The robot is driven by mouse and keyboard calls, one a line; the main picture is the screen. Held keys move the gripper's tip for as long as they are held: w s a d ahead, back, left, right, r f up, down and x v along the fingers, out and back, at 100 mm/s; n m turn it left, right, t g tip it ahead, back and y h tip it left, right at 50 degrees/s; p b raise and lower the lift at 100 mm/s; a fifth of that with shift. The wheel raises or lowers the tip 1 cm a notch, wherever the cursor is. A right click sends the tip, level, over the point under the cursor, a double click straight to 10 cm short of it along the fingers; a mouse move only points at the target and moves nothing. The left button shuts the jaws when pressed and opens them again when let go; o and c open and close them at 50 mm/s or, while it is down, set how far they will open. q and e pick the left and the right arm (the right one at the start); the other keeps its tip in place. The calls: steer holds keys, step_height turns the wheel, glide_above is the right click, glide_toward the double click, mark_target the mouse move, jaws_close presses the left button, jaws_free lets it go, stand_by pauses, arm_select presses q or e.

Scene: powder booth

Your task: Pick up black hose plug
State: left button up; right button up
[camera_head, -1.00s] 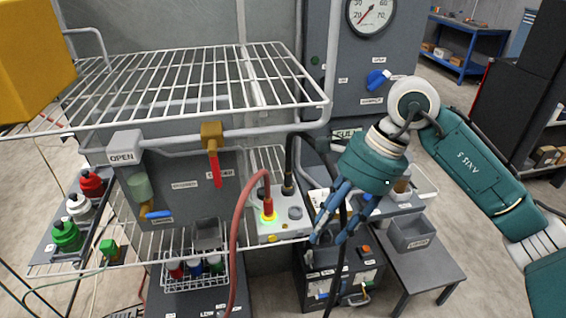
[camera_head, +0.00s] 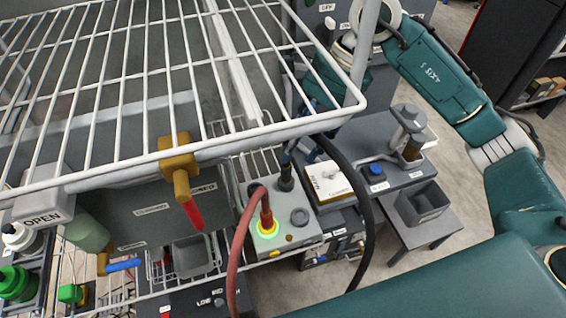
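A black hose (camera_head: 358,195) arches from the black plug's top and drops to the right. My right gripper (camera_head: 302,153), with teal body and blue fingers, is at the top of the black plug, partly hidden by the wire rack and hose. One finger is close to the plug's top; I cannot tell whether the fingers close on it. My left gripper is out of view.
The white wire rack (camera_head: 150,85) overhangs the block and the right wrist. A yellow valve with red handle (camera_head: 181,170) hangs at the rack's front. A grey bin (camera_head: 425,202) and a blue knob (camera_head: 375,170) lie right.

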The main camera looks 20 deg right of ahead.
mark_target(289, 166)
steer(key=shift+s+a+f+p, duration=0.2)
steer(key=shift+a+f+p, duration=0.1)
steer(key=shift+f+p, duration=0.3)
steer(key=shift+s+a+f+p, duration=0.2)
steer(key=shift+a+f+p, duration=0.15)
steer(key=shift+f, duration=0.3)
steer(key=shift+w+p+x, duration=0.2)
steer(key=shift+p+x, duration=0.2)
steer(key=shift+x, duration=0.85)
steer(key=shift+f, duration=0.35)
steer(key=shift+c, duration=0.5)
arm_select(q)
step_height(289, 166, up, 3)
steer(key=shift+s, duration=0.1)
arm_select(e)
jaws_close()
